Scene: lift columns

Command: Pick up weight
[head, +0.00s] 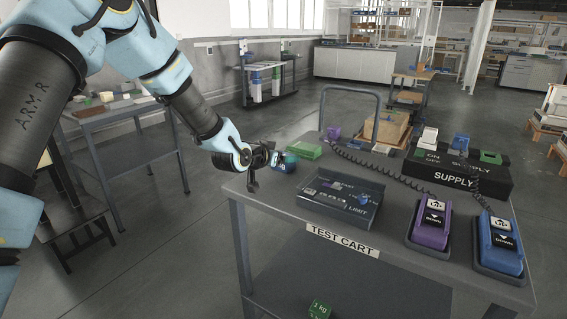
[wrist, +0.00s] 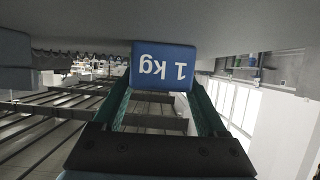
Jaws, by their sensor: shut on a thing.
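A blue weight marked "1 kg" (wrist: 163,68) is between the two green fingers of my gripper (wrist: 160,92) in the wrist view, its lettering upside down. My gripper (head: 279,158) is shut on it. In the head view my gripper is at the far left corner of the test cart (head: 342,243), and the blue weight (head: 276,167) shows only in small part there. I cannot tell whether the weight touches the cart top. A green weight marked "1 kg" (head: 320,309) is on the cart's lower level.
A dark tray marked "LIMIT" (head: 340,205) lies close to my gripper. A green block (head: 304,150) is behind it. Purple (head: 430,226) and blue (head: 500,245) control pendants stand at the right, with coiled cables to a black supply box (head: 458,178). A grey table (head: 125,125) stands left.

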